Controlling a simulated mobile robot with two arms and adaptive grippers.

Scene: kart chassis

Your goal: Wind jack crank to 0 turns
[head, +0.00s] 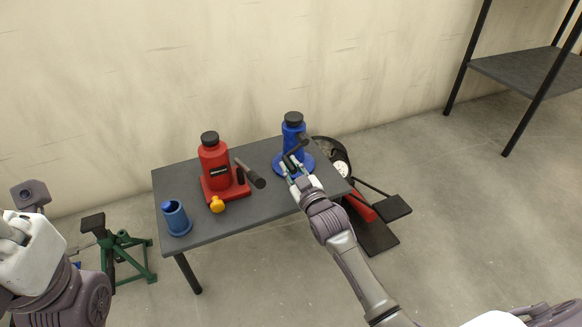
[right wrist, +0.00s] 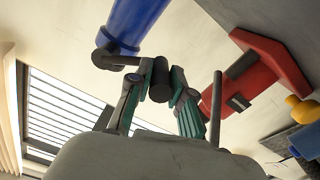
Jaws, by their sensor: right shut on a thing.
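A blue bottle jack (head: 292,139) with a black cap stands upright on the right end of the dark table. Its blue body also shows at the top of the right wrist view (right wrist: 135,22). Its black crank (right wrist: 118,60) sticks out from the side, with a dark cylindrical handle. My right gripper (head: 292,170) is at the front of this jack. In the right wrist view its fingers (right wrist: 155,88) are closed around the crank handle. The gripper partly hides the crank in the head view.
A red jack (head: 214,165) with its own dark handle stands mid-table (head: 262,207). A green stand (head: 124,255) is on the floor.

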